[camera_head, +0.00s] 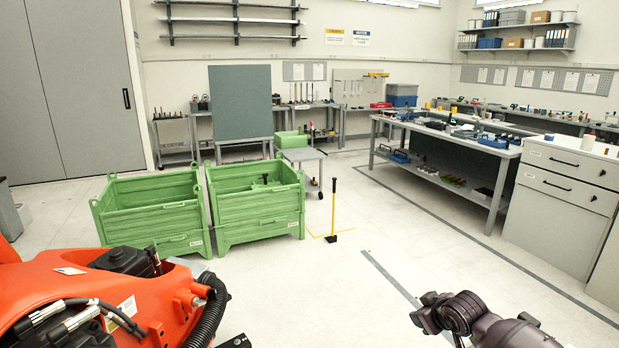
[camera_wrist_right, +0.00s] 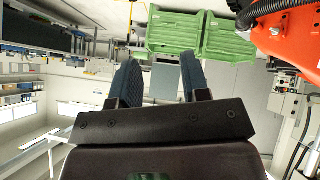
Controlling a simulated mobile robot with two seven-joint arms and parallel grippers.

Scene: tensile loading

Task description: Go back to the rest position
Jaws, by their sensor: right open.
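My right gripper (camera_wrist_right: 160,64) shows in the right wrist view with its two dark fingers spread apart. Nothing is between the fingers, and it is held in the air, clear of any surface. In the head view, a dark part of my right arm comes in at the bottom right; the gripper's fingers cannot be made out there. My left gripper is in neither view.
Two green crates (camera_head: 152,221) (camera_head: 259,207) stand side by side on the floor. An orange machine (camera_head: 120,295) with a black hose fills the lower left. A workbench (camera_head: 440,130) and a drawer cabinet (camera_head: 562,195) stand at right. The middle floor is clear around a yellow-handled upright tool (camera_head: 333,205).

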